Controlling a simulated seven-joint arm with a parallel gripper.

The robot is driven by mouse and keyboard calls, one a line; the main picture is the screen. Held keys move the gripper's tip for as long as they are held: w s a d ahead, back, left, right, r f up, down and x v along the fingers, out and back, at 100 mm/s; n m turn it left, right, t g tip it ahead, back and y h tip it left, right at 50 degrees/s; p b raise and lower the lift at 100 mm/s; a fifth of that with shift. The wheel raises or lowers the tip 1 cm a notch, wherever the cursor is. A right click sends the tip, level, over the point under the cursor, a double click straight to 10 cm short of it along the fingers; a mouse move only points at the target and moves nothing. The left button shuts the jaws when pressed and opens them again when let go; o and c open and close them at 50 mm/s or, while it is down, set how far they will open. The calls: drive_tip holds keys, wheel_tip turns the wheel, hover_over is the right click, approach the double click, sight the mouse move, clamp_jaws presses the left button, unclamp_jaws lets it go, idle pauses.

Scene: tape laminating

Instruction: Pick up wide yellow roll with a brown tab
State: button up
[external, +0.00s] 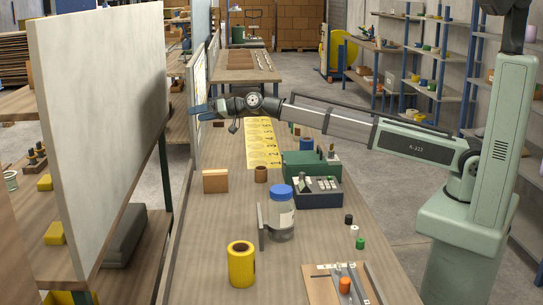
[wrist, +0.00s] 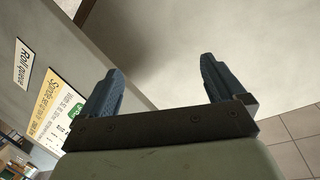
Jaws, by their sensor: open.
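A wide yellow roll (external: 241,266) stands upright on the near part of the workbench in the external view. Its top hole looks dark brown; I cannot clearly make out a tab on it. My gripper (external: 195,112) is far behind and above the roll, stretched out to the left beside an upright board. In the wrist view my gripper (wrist: 158,75) has its two blue fingers wide apart with nothing between them. The roll is not in the wrist view.
A clear jar with a blue lid (external: 281,211) stands behind the roll, beside a grey upright plate (external: 262,226). A clamp board (external: 318,287) lies to the right. A large pale panel (external: 100,130) stands along the left. Bare bench (external: 205,250) lies left of the roll.

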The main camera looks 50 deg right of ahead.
drive_tip(key=s+a+f+n+g+y, duration=0.1)
drive_tip(key=s+a+n+g, duration=0.3)
drive_tip(key=s+a, duration=0.8)
drive_tip(key=n+g+h, duration=0.6)
drive_tip(key=n+g, duration=0.2)
drive_tip(key=n, duration=0.3)
approach(249, 245)
drive_tip(key=f, duration=0.1)
drive_tip(key=x, duration=0.8)
drive_tip(key=shift+a, duration=0.35)
drive_tip(key=shift+w+a+x, duration=0.15)
drive_tip(key=shift+a+x, duration=0.05)
drive_tip(key=shift+x, duration=1.1)
drive_tip(key=shift+w+a+x, duration=0.15)
drive_tip(key=shift+a+x, duration=0.05)
drive_tip(key=shift+x, duration=1.05)
drive_tip(key=shift+r, duration=0.2)
drive_tip(key=shift+c, duration=0.2)
drive_tip(key=c, duration=1.1)
